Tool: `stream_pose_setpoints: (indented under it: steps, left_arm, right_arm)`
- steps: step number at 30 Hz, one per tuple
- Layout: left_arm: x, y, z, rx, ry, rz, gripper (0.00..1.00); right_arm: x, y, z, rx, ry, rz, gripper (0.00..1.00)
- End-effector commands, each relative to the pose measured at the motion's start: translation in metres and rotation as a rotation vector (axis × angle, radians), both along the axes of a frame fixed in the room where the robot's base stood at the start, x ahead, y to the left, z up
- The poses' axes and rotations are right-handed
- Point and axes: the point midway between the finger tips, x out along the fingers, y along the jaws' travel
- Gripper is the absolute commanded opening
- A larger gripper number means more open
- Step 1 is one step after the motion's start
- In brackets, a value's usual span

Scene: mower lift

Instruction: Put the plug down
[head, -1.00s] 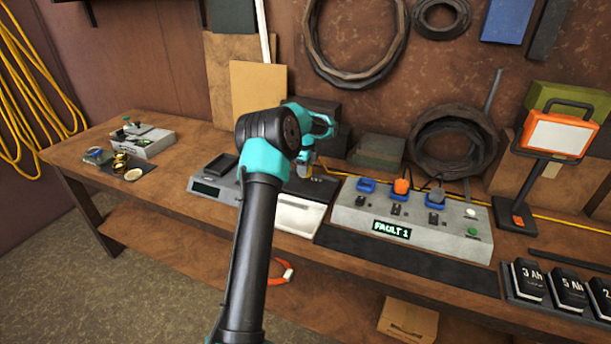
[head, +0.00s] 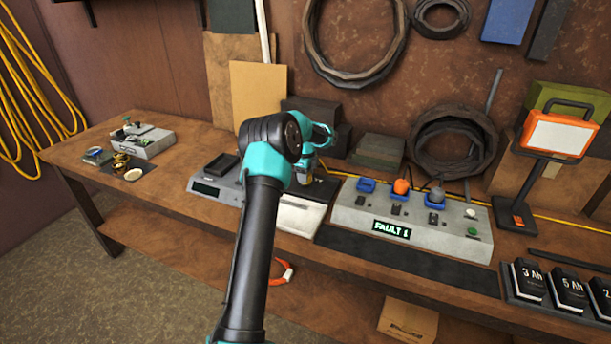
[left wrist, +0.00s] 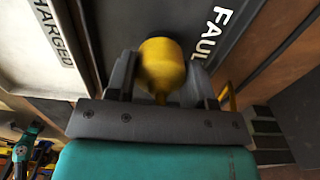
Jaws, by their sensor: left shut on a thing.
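The yellow plug (left wrist: 163,65) is between the two dark fingers of my left gripper (left wrist: 160,80), which is shut on it. In the head view my left gripper (head: 305,176) is low over the dark area (head: 316,190) behind the pale tray; the plug is mostly hidden there. In the left wrist view, lettering beginning "FAUL" marks the dark surface (left wrist: 240,45) beyond the plug, and "CHARGED" marks the pale surface (left wrist: 35,45) at left. I cannot tell whether the plug touches the surface. My right gripper is not in view.
A grey socket box (head: 350,213) reading "FAULT 1" stands just right, with an orange plug (head: 401,187) and a grey plug (head: 436,195) in blue sockets. A grey device with a display (head: 206,189) is left. A work lamp (head: 553,135) and batteries (head: 528,281) are farther right.

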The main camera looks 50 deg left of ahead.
Motion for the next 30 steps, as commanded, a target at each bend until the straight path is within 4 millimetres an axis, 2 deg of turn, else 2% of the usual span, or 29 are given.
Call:
stream_pose_setpoints:
  steps: [4, 5, 12, 23, 26, 30]
  left_arm:
    - [0.0, 0.0, -0.003, 0.0, 0.0, 0.0, 0.23]
    - [0.0, 0.0, -0.003, 0.0, 0.0, 0.0, 0.49]
    - [0.0, 0.0, -0.003, 0.0, 0.0, 0.0, 0.72]
    - [0.0, 0.0, 0.001, 0.0, 0.0, 0.0, 0.74]
    - [0.0, 0.0, 0.008, 0.0, -0.001, 0.0, 0.74]
    - [0.0, 0.0, 0.027, 0.001, -0.002, 0.0, 0.74]
  right_arm:
    - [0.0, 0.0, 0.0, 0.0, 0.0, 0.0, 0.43]
    - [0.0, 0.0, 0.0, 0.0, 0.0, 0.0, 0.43]
    - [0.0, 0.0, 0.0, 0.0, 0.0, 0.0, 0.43]
    - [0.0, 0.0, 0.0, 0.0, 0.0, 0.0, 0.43]
    - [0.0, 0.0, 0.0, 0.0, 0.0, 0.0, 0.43]
    - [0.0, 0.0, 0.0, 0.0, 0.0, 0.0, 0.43]
